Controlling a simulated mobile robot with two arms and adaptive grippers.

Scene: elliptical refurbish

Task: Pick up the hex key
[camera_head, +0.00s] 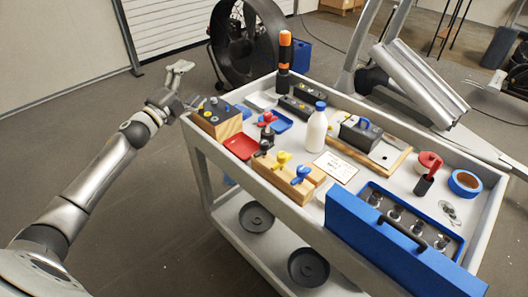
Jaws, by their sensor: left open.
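I cannot single out the hex key for certain. Small T-shaped handles show on the cart: a yellow handle (282,159) and a blue handle (301,174) stand at a wooden block (284,181) near the front edge. A red handle (267,119) stands just behind them, near a black piece. My left gripper (181,68) is open and empty. It is outside the cart's left end, pointing up and away, apart from the handles. My right gripper is out of view.
The grey cart (477,233) has a raised rim. It carries a white bottle (316,131), an orange-tipped black tool (285,55), a red tray (241,146), a blue case (392,243) and blue tape (465,182). A black fan (247,42) stands behind.

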